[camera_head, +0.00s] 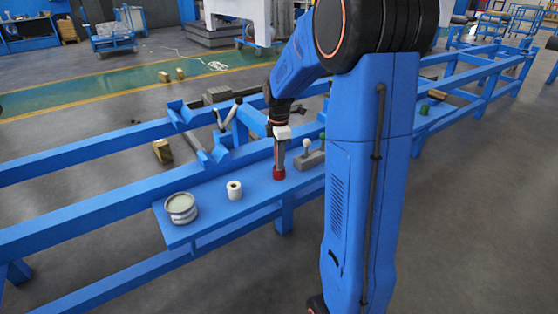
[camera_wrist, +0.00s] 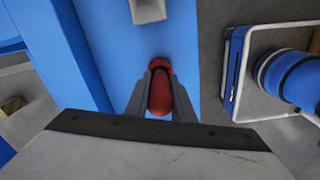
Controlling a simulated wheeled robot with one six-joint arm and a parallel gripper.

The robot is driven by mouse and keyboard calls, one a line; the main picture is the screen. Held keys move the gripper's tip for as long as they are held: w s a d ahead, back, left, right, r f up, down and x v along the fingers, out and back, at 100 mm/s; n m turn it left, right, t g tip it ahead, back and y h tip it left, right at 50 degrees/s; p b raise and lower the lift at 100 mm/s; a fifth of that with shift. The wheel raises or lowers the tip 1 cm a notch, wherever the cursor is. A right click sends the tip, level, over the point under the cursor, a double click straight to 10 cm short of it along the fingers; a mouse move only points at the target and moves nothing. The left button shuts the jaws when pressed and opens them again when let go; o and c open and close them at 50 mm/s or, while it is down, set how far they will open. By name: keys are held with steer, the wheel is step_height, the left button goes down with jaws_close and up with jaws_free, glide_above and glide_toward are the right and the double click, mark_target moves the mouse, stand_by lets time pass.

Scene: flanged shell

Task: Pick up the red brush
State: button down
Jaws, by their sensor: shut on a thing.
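The red brush (camera_head: 279,174) shows in the head view as a small red piece at the lower end of my gripper, just over or on the blue shelf (camera_head: 215,217). I cannot tell whether it touches the shelf. In the wrist view the red brush (camera_wrist: 160,92) lies between the two fingers, with a rounded red end beyond their tips. My gripper (camera_head: 279,160) points down and is shut on it. The fingers (camera_wrist: 160,84) flank it on both sides in the wrist view and hide part of it.
A round tin (camera_head: 181,208) and a white roll (camera_head: 234,190) stand on the shelf to the left. A grey block (camera_head: 310,160) and a white-knobbed item (camera_head: 306,146) are close on the right. Blue rails (camera_head: 90,203) run along the shelf. A pale object (camera_wrist: 148,10) is at the wrist view's top.

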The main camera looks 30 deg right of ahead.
step_height(320, 180, up, 10)
stand_by(0.6)
stand_by(2.3)
